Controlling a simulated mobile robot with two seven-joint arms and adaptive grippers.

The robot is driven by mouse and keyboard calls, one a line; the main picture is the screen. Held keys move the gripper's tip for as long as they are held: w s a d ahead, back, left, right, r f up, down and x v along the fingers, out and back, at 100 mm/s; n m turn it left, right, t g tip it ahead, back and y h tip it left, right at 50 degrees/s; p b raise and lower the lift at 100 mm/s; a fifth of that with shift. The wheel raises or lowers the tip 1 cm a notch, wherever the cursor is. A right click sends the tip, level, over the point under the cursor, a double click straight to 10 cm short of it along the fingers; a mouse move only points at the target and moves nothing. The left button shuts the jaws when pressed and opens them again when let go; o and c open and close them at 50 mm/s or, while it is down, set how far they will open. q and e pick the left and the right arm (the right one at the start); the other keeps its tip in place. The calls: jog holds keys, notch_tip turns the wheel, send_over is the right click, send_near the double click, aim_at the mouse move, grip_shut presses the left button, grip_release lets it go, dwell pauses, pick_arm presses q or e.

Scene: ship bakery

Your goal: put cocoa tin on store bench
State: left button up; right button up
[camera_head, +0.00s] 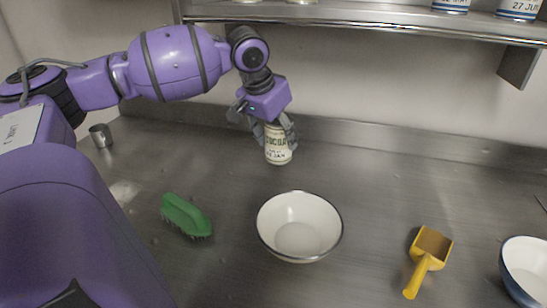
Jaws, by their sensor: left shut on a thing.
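The cocoa tin (278,151) is a small cream cylinder with dark "COCOA" lettering and a date on its label. My left gripper (276,125) comes down on it from above, shut around its upper part. The tin is upright or nearly so, at the back of the steel bench (365,180), behind the white bowl. I cannot tell whether its base touches the bench top. The gripper's fingers hide the top of the tin. My right gripper is not in view.
A white bowl (299,226) stands in front of the tin. A green brush (186,215) lies left, a yellow scoop (426,260) right. Another bowl (525,270) is at the right edge, a metal cup (101,135) back left. A shelf (380,19) with labelled tins overhangs the back.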

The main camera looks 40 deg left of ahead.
pick_arm(q)
jog(key=w+a+f, duration=0.2)
jog(key=f, duration=0.1)
jog(key=w+a+f+b, duration=0.1)
jog(key=w+a+f, duration=0.1)
jog(key=a+f, duration=0.1)
jog(key=w+a+f, duration=0.2)
jog(key=a+f, duration=0.1)
jog(key=f, duration=0.2)
jog(key=shift+f, duration=0.1)
jog(key=o, duration=1.5)
jog(key=shift+f, duration=0.15)
jog(key=shift+c, duration=0.2)
jog(key=v, duration=0.7)
jog(key=shift+r+p, duration=0.3)
jog(key=shift+r, duration=0.1)
